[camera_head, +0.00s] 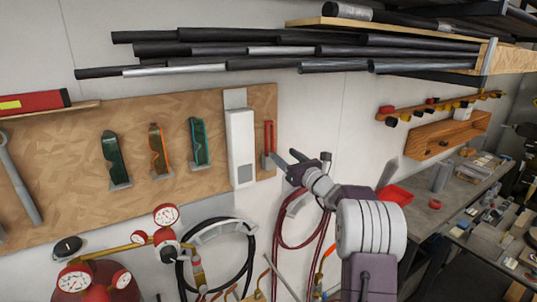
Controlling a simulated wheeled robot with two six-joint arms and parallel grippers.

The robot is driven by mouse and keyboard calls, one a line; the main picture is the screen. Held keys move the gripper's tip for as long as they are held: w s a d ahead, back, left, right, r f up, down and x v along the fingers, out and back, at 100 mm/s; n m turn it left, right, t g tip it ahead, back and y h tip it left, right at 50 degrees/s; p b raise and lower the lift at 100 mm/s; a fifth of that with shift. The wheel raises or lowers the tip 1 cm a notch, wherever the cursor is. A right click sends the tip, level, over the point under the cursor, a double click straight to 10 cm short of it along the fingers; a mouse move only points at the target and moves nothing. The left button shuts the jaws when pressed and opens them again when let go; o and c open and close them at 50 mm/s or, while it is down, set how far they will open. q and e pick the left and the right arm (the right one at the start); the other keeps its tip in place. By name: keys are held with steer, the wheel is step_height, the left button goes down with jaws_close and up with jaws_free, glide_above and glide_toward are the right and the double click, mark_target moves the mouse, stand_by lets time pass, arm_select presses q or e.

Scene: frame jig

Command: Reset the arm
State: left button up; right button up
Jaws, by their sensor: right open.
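My right arm (371,228) comes up from the bottom right, with a white ringed section and dark links. Its gripper (286,157) is raised in front of the wall, just right of the wooden pegboard. The two fingers are spread apart and hold nothing. They point up and left, near a red-handled tool (268,140) on the board; whether they touch it I cannot tell. My left gripper is not in view.
A white box (241,148) and several glasses (159,150) hang on the board (70,150). Hoses (250,255) and gauges (166,214) are below. Dark pipes (300,50) stick out above. A cluttered workbench (425,205) stands at right, with a red bin (396,195).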

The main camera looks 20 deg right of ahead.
steer(key=a+n+g+y+b, duration=0.2)
steer(key=a+n+y, duration=0.3)
steer(key=a, duration=1.2)
steer(key=s+a+f+n+g+y+b, duration=0.1)
steer(key=s+a+f+n+g+y, duration=0.1)
steer(key=s+a+f+n+g, duration=0.95)
steer(key=s+a+f+n+g+h, duration=0.25)
steer(key=s+f+n, duration=0.25)
steer(key=s+f, duration=0.85)
steer(key=s+d+f+n+g+h, duration=0.1)
steer(key=s+d+f+n+h, duration=0.5)
steer(key=d+n, duration=0.5)
steer(key=s+f+n, duration=0.2)
steer(key=s, duration=0.1)
steer(key=shift+s+f+g+b, duration=0.2)
steer(key=shift+s+g+b, duration=0.1)
steer(key=shift+s+g, duration=0.1)
